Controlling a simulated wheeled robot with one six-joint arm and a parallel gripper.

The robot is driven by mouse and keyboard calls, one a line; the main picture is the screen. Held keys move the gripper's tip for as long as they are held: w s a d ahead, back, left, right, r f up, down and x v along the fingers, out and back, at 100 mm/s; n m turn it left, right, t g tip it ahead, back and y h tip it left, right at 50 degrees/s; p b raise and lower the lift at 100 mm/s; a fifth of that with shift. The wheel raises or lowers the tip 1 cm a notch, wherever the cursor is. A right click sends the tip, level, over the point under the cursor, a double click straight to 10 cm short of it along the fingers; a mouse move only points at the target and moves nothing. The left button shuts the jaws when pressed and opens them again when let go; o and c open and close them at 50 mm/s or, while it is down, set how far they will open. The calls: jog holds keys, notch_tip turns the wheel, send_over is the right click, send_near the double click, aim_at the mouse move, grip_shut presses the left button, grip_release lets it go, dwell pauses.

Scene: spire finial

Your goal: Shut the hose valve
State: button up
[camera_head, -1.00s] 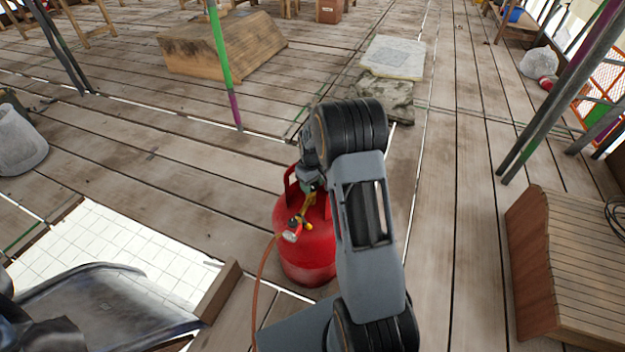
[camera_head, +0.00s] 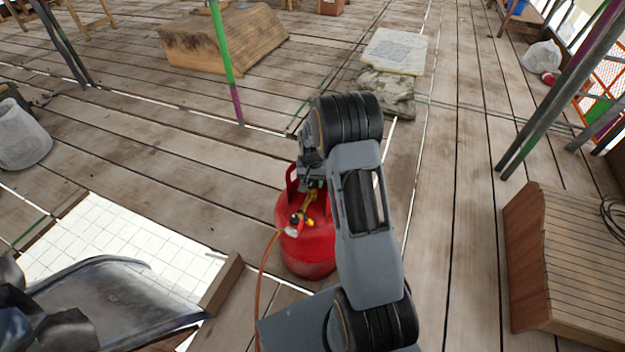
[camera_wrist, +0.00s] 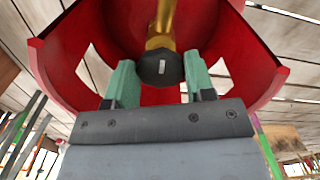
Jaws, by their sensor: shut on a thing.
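A red gas cylinder (camera_head: 308,250) stands upright on the plank floor, with a collar around its top. In the wrist view its red collar (camera_wrist: 65,75) surrounds a brass valve (camera_wrist: 163,22) with a round black knob (camera_wrist: 160,67) that bears a white mark. My gripper (camera_wrist: 160,80) has one green finger on each side of the knob and is shut on it. In the head view the brass and yellow fitting (camera_head: 303,212) shows at the cylinder's front, and an orange hose (camera_head: 262,285) runs down from it. My wrist hides the knob there.
A white tiled patch (camera_head: 110,245) and a dark tray-like object (camera_head: 100,300) lie at the left. A wooden box (camera_head: 560,265) stands at the right. A green and purple pole (camera_head: 225,65) rises behind. Floor between cylinder and box is clear.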

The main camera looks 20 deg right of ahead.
aim_at(312, 182)
jog(key=shift+w+m, duration=0.1)
jog(key=shift+m, duration=0.3)
jog(key=o, duration=0.9)
notch_tip(312, 182, up, 14)
jog(key=p, duration=0.3)
jog(key=shift+f, duration=0.1)
dwell(0.5)
